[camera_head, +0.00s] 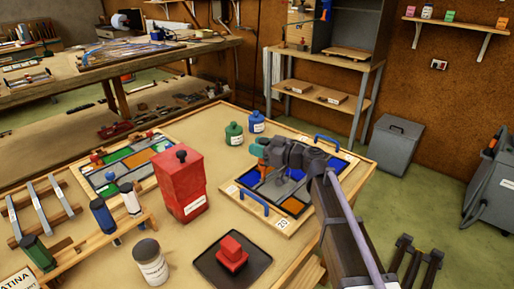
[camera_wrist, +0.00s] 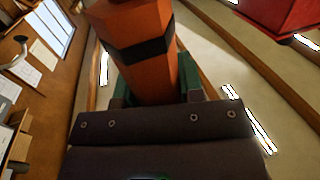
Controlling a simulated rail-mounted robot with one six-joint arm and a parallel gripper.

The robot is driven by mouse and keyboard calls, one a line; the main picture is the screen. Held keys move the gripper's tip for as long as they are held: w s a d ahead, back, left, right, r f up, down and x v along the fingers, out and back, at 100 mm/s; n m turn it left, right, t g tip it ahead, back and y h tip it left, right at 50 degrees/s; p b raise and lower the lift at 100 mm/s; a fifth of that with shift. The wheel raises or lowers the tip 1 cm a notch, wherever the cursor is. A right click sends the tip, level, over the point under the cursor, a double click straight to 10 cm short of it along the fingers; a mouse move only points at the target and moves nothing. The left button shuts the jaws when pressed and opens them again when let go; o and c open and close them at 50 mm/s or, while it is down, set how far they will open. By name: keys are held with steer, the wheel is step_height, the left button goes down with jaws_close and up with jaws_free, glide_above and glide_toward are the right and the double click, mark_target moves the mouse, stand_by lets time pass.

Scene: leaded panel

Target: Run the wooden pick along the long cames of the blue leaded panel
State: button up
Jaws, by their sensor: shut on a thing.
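The blue leaded panel (camera_head: 311,165), with blue, grey and orange panes and dark cames, lies on a pale wooden board (camera_head: 256,219) with blue handles at the table's right side. My gripper (camera_head: 262,151) is over the panel's left upper part, and my arm covers much of its middle and right. In the wrist view my gripper (camera_wrist: 152,88) has its green fingers shut on the wooden pick (camera_wrist: 133,30), an orange-brown shaft with a black band.
A red box (camera_head: 180,184) with a black knob stands left of the panel. Green (camera_head: 234,133) and blue (camera_head: 256,122) bottles stand behind it. A dark tray (camera_head: 213,270) with a red block lies in front. Another coloured panel (camera_head: 101,181) lies at the left.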

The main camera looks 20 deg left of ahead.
steer(key=shift+w+d, duration=0.35)
steer(key=shift+w, duration=0.4)
steer(key=shift+w+d, duration=0.35)
steer(key=shift+w, duration=0.45)
steer(key=shift+w+d, duration=0.3)
steer(key=shift+w, duration=0.45)
steer(key=shift+w+d, duration=0.4)
steer(key=shift+w, duration=0.55)
